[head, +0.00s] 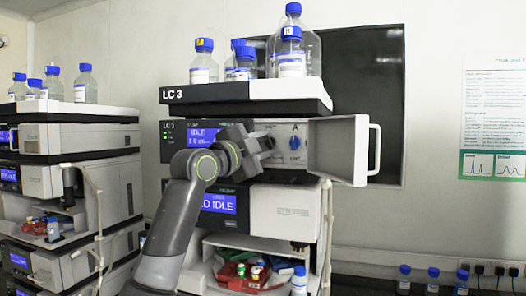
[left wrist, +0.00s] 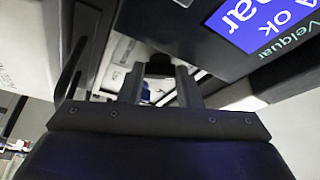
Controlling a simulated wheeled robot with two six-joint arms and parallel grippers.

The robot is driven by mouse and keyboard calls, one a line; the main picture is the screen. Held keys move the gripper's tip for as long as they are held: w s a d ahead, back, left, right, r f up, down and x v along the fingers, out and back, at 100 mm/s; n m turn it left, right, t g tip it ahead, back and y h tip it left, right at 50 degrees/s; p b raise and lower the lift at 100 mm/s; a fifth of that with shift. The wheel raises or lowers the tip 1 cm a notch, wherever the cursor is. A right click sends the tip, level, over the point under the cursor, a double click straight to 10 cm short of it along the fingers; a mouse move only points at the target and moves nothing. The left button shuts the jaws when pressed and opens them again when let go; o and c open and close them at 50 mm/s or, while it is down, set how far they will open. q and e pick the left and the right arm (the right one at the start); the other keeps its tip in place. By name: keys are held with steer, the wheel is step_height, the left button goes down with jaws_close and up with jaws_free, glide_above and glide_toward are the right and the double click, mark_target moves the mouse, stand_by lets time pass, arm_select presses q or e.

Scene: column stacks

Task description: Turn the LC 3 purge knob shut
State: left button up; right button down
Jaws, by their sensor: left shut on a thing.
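The LC 3 stack (head: 206,93) stands in the middle of the head view. My left gripper (head: 268,142) reaches to this panel, left of the markings. In the left wrist view its two fingers (left wrist: 160,82) close around a dark knob-like thing (left wrist: 159,64), which I take for the purge knob. The fingers and wrist mostly hide it, so its turn angle cannot be read. My right gripper is out of view.
The open door has a pale handle (head: 375,149) and stands close to the right of my gripper. Bottles (head: 291,55) stand on top of the stack. A red tray (head: 245,277) with vials is below. Another stack (head: 70,160) stands at the left.

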arm_select(q)
steer(key=m, duration=0.2)
steer(key=m+g+p, duration=0.1)
steer(key=m, duration=0.2)
steer(key=shift+r+g+y, duration=0.15)
steer(key=shift+g+y, duration=0.15)
steer(key=shift+y, duration=0.1)
stand_by(0.3)
steer(key=o, duration=0.7)
steer(key=shift+a, duration=0.1)
steer(key=b+v, duration=0.8)
steer(key=v, duration=0.9)
